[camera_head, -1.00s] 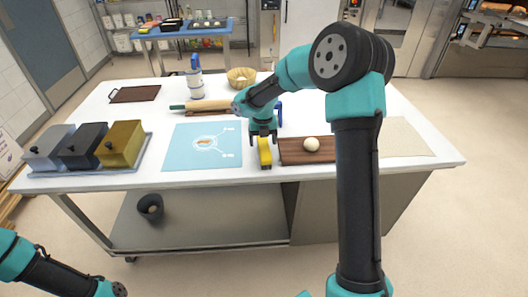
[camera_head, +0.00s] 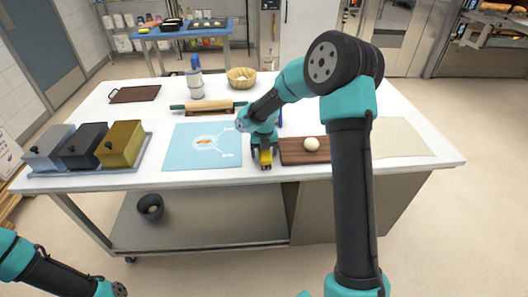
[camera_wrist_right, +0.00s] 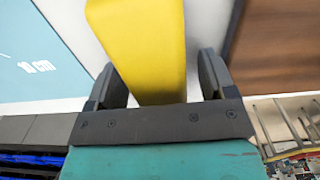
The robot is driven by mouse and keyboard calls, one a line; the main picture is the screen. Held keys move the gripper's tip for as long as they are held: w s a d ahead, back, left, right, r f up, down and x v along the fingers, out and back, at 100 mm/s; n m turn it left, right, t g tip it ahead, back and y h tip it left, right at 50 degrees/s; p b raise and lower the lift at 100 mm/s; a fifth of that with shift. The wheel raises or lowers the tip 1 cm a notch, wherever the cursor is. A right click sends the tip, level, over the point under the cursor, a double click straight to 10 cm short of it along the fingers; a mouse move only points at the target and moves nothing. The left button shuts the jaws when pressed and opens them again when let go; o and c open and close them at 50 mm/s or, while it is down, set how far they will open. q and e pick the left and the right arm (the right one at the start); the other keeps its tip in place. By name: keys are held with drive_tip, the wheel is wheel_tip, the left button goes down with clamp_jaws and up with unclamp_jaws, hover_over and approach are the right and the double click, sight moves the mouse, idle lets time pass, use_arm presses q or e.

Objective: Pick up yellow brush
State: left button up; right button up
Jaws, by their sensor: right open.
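The yellow brush (camera_head: 265,156) is on the white table near its front edge, between the blue mat and a brown board. My right gripper (camera_head: 265,152) is lowered over it and hides much of it. In the right wrist view the brush (camera_wrist_right: 142,45) shows as a large yellow shape reaching in between the two dark fingers of the right gripper (camera_wrist_right: 165,80). The fingers are open, one on each side of it, with a gap visible at the right finger. My left arm shows at the lower left, but its gripper is not clearly seen.
A brown board (camera_head: 292,157) with a pale dough ball (camera_head: 311,144) is just right of the brush. The blue mat (camera_head: 180,155) is to the left. A rolling pin (camera_head: 190,106) and a wicker basket (camera_head: 242,77) are behind. Lidded tins (camera_head: 122,144) stand far left.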

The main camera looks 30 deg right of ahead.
drive_tip(key=shift+c, duration=0.2)
drive_tip(key=c, duration=1)
drive_tip(key=shift+r, duration=1.2)
drive_tip(key=shift+s+a+r, duration=0.2)
drive_tip(key=shift+s+r, duration=0.15)
drive_tip(key=shift+r, duration=0.3)
drive_tip(key=s+a+r, duration=0.1)
drive_tip(key=s+a, duration=0.7)
drive_tip(key=s, duration=0.5)
drive_tip(key=shift+r, duration=0.15)
